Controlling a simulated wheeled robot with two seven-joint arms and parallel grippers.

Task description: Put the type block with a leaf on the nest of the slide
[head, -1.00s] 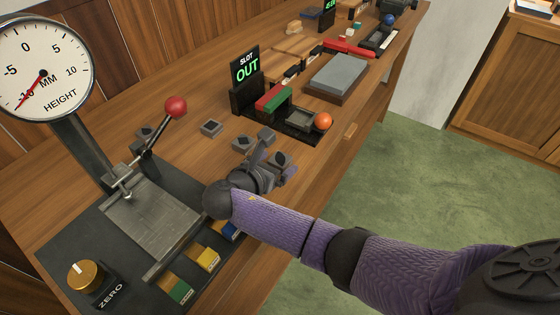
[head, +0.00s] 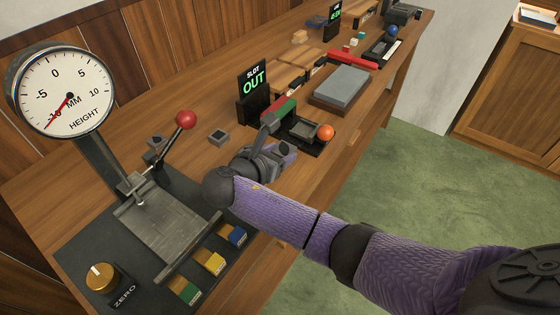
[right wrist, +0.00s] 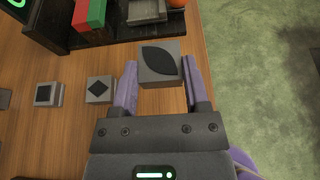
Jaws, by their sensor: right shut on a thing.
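My right gripper (head: 281,136) is shut on the type block with a leaf, a grey cube with a dark leaf shape on its face. The right wrist view shows this block (right wrist: 160,62) between the two purple fingers (right wrist: 161,84). In the head view the gripper mostly hides it. The slide (head: 304,129) is a dark tray with a recessed nest and an orange ball knob (head: 326,132), just beyond the gripper. Part of the slide (right wrist: 145,10) shows at the top of the wrist view. My left gripper is not in view.
A diamond-marked block (right wrist: 100,88) and a square-marked block (right wrist: 48,93) lie left of the gripper. A red-green bar (head: 284,107) and a sign reading SLOT OUT (head: 253,81) stand by the slide. A height gauge (head: 65,88) with a red-knobbed lever (head: 186,119) stands left.

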